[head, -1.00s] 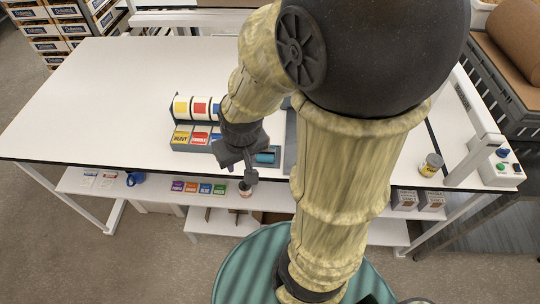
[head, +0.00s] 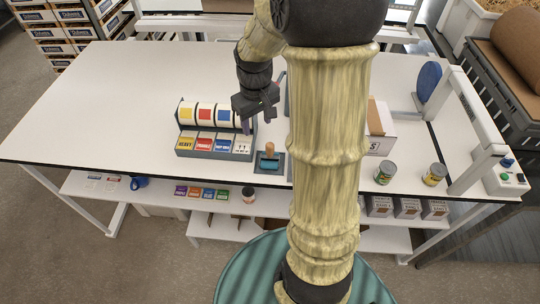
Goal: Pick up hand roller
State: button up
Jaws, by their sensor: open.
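The hand roller (head: 269,162) shows in the head view on a dark pad on the white table, near the table's front edge. It has a teal roller part and a small brown handle standing up. My gripper (head: 258,122) is dark and open, with its fingers pointing down. In the picture it sits just above and slightly left of the roller, apart from it and holding nothing. My arm hides part of the table to the right of the roller.
A label dispenser (head: 216,145) with yellow, red, blue and white labels stands just left of the roller. Right of my arm are a white box (head: 381,142) and two cans (head: 385,173) (head: 434,174). The table's left half (head: 100,110) is clear.

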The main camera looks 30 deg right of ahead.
jog(key=r, duration=0.1)
send_over(270, 144)
jog(key=shift+n+g, duration=0.3)
jog(key=shift+g, duration=0.1)
jog(key=shift+w+f, duration=0.1)
notch_tip(270, 144, down, 12)
jog(key=p, duration=0.3)
jog(key=shift+f+p, duration=0.1)
jog(key=shift+p, duration=0.25)
jog(key=shift+f+p, duration=1.3)
jog(key=shift+f, duration=1.25)
grip_shut()
